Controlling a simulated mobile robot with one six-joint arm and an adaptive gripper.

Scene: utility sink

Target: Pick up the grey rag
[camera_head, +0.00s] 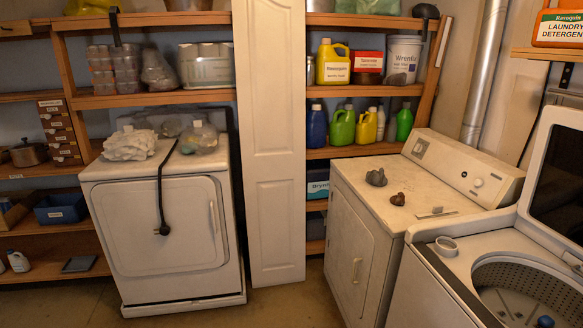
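A small crumpled grey thing (376,177), which looks like the grey rag, lies on top of the white front-loading machine (425,205) at the right, near its back left edge. A smaller brown crumpled thing (398,199) lies just in front of it, apart from it. My gripper is not in view, and nothing is seen touching the rag.
An open top-loading washer (455,285) stands at the front right. A panelled door (272,150) stands between the machines. The left machine (160,235) bears a white cloth heap (130,145), a clear bag (198,138) and a hanging black hose (160,190). Floor (290,308) shows between them.

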